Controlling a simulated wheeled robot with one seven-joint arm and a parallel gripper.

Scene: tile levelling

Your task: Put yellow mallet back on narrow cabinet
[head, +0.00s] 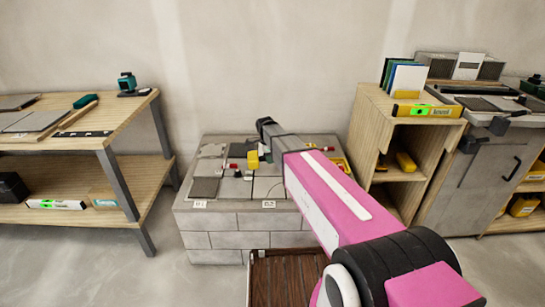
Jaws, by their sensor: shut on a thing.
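My pink arm reaches over the grey block platform (215,222), with my gripper (262,151) at its far end above the tiles. The gripper is small and partly hidden by my wrist. It is shut on what looks like the yellow mallet (253,160), a small yellow block shape just at the left of the gripper. The mallet's handle cannot be made out. The narrow cabinet (376,104) is the open wooden unit to the right of the platform, well apart from my gripper.
The narrow cabinet's top bears a yellow-green level (421,110) and upright tiles (408,78); a yellow thing (405,162) lies inside. A wooden workbench (135,113) stands left. A grey cabinet (465,178) adjoins at right. A brown slatted crate (285,280) sits in front.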

